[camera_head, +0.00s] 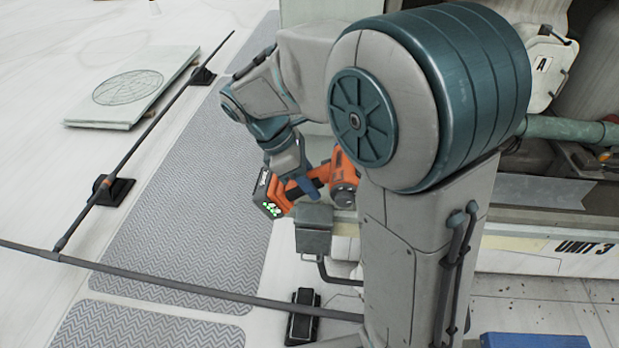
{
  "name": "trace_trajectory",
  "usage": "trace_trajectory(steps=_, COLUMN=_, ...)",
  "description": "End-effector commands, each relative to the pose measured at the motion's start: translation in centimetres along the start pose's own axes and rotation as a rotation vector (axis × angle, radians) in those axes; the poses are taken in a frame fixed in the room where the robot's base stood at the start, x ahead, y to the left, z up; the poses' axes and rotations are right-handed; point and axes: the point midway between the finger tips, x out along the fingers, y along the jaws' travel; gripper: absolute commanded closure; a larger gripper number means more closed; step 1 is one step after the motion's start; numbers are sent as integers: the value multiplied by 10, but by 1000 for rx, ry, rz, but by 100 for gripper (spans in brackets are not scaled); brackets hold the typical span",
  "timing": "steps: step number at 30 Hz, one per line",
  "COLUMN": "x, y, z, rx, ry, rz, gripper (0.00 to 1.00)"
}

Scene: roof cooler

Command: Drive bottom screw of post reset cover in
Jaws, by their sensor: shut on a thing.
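My gripper (306,186) is shut on an orange and black power driver (342,182), near the middle of the head view. The driver's battery end (270,196), with green lights, points left. Its front end is partly hidden behind my arm. A small grey-green box (314,229) stands just below the driver in the picture; I cannot tell if it is the post reset cover. No screw can be made out, and I cannot tell whether the driver's bit touches anything.
A dark rail (180,286) crosses the roof at lower left, with another bar behind it. Grey patterned walkway mats (175,200) lie on the pale roof. The opened UNIT 3 housing (520,255) stands at right, a blue object (535,340) below it. A flat panel (130,88) lies upper left.

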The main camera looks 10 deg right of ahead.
Motion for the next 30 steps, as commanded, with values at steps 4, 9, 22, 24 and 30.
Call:
trace_trajectory(steps=4, x=-2, y=1, z=1, rx=1, ry=0, rz=3, gripper=100)
trace_trajectory(steps=9, x=-2, y=2, z=1, rx=1, ry=0, rz=3, gripper=100)
trace_trajectory(steps=22, x=-2, y=-9, z=-1, rx=0, ry=2, rz=4, gripper=100)
trace_trajectory(steps=24, x=-2, y=-12, z=-2, rx=-1, ry=1, rz=4, gripper=100)
trace_trajectory(steps=30, x=-2, y=-20, z=-4, rx=-1, ry=1, rz=4, gripper=100)
